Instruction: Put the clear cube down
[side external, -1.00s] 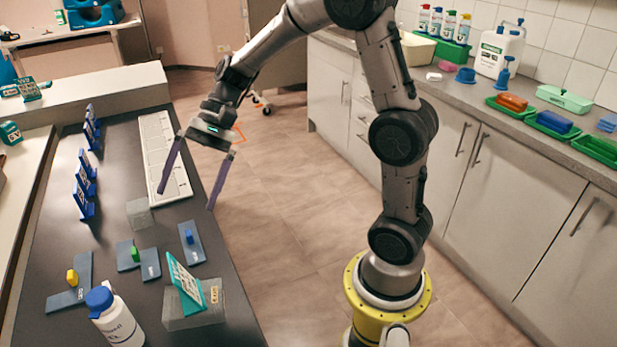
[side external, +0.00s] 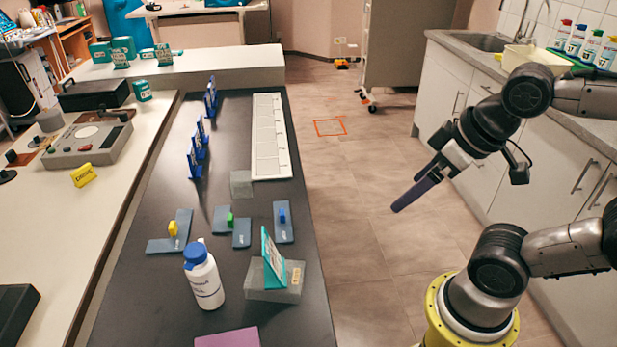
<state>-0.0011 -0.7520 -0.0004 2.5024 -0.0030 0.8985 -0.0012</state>
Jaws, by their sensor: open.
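A grey, see-through-looking cube (side external: 241,184), which seems to be the clear cube, sits on the dark bench top (side external: 255,110). It stands just left of the near end of the white segmented strip (side external: 271,140). My gripper (side external: 402,203) is off to the right of the bench, above the floor and well apart from the cube. It is open and nothing shows in it. Its long purple fingers point down and left, and they overlap in this view, so the gap is hard to see.
Near the cube are grey plates with yellow (side external: 173,229), green (side external: 230,219) and blue (side external: 282,215) pegs. A white bottle with a blue cap (side external: 203,276) and a grey block holding a teal card (side external: 271,257) stand nearer. Blue stands (side external: 194,160) line the bench's left side.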

